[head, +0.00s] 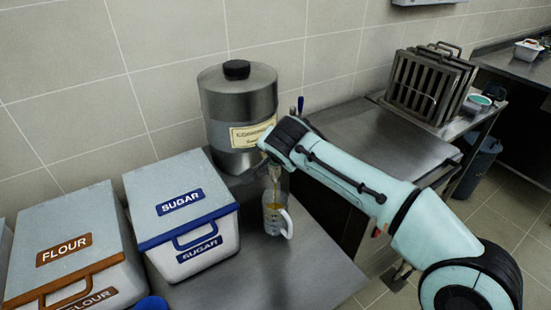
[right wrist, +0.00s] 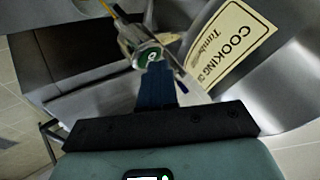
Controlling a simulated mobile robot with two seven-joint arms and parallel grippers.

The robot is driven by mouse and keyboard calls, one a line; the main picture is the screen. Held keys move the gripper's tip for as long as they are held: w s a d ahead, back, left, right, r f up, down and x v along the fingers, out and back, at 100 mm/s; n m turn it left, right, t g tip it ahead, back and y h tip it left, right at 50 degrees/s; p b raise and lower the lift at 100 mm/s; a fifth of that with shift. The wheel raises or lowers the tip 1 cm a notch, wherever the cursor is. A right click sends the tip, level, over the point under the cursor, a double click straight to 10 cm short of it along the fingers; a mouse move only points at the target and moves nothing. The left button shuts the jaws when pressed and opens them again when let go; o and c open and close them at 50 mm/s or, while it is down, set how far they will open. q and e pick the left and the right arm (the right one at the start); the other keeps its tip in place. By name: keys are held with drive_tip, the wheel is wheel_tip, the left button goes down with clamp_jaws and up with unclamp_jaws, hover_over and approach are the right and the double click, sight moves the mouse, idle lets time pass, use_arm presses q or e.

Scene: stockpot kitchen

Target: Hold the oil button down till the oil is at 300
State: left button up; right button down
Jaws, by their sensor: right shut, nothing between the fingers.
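The steel oil dispenser (head: 238,110) with a black cap stands against the wall; its cream label also shows in the right wrist view (right wrist: 238,38). The green oil button (right wrist: 150,57) is on the tap at the dispenser's front. My right gripper (right wrist: 154,78) is shut and empty, its fingertips at the button and seemingly touching it; in the head view the arm hides the button. A clear measuring jug (head: 272,221) with a white handle stands under the tap, with amber oil in its lower part. A thin amber stream shows above it. The jug's marks are too small to read. My left gripper is out of view.
A sugar bin (head: 185,215) with a blue-edged lid stands left of the jug, and a flour bin (head: 70,250) further left. The steel counter (head: 310,270) is clear in front and right of the jug. A rack (head: 430,85) stands at the back right.

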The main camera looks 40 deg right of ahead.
drive_tip(key=shift+w+r+p, duration=0.25)
drive_tip(key=shift+r+p, duration=0.25)
drive_tip(key=shift+r, duration=0.3)
drive_tip(key=shift+r, duration=0.35)
drive_tip(key=shift+r+p, duration=1.75)
drive_tip(key=shift+r, duration=0.4)
